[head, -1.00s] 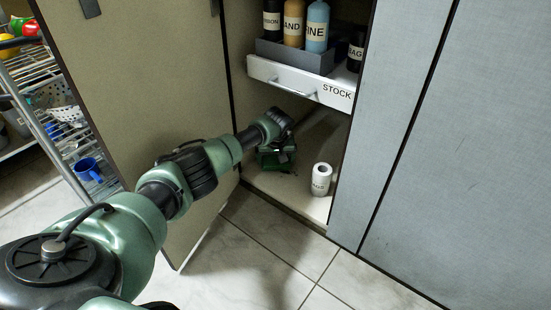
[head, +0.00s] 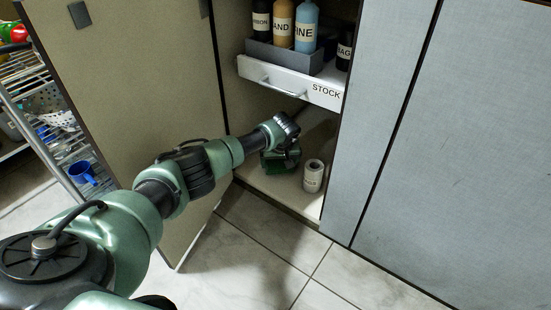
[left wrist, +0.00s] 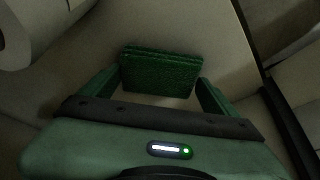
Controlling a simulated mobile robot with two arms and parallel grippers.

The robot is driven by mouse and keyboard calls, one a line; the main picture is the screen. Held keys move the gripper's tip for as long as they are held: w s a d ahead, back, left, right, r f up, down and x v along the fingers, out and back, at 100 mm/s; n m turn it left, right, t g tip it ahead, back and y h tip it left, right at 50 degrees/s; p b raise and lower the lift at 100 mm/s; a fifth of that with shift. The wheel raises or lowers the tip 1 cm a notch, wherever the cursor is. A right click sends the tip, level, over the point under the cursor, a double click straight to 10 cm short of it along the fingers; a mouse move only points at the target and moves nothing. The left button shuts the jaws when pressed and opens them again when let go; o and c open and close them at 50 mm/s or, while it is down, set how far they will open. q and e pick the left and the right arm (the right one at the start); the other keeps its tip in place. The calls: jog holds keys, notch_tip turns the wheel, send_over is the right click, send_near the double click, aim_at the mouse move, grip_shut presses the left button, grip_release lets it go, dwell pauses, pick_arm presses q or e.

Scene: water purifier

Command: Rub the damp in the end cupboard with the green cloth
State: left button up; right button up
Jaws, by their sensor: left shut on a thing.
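The end cupboard (head: 275,192) stands open. My left arm reaches into its lower space, under the white drawer. My left gripper (head: 280,160) is low over the cupboard floor, to the left of a white paper roll. It is shut on the green cloth, a thick folded pad that shows clearly between the fingers in the left wrist view (left wrist: 160,72). In the head view the gripper hides most of the cloth. I cannot tell whether the cloth touches the floor. I cannot make out any damp patch. My right gripper is not in view.
The white roll (head: 313,176) stands close to the gripper. The STOCK drawer (head: 290,82) hangs above, with bottles (head: 305,28) in a grey tray. The open door (head: 130,110) is left of my arm. A wire rack with a blue mug (head: 82,172) stands beyond it.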

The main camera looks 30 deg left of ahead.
aim_at(291, 170)
pick_arm(q)
jog(key=shift+s+d+p, duration=0.2)
jog(key=shift+d+p, duration=0.3)
jog(key=shift+d, duration=2.05)
jog(key=shift+w+a+b, duration=0.15)
jog(key=shift+a+b, duration=0.45)
jog(key=shift+a, duration=1.2)
jog(key=shift+w+a+f+b, duration=0.15)
jog(key=shift+a+b, duration=0.55)
jog(key=shift+a, duration=0.5)
jog(key=shift+a+b, duration=0.9)
jog(key=shift+a, duration=0.9)
jog(key=shift+w+a, duration=0.1)
jog(key=shift+a, duration=0.2)
jog(key=shift+r, duration=0.25)
notch_tip(291, 170, up, 6)
jog(key=p, duration=0.5)
jog(key=shift+d, duration=0.1)
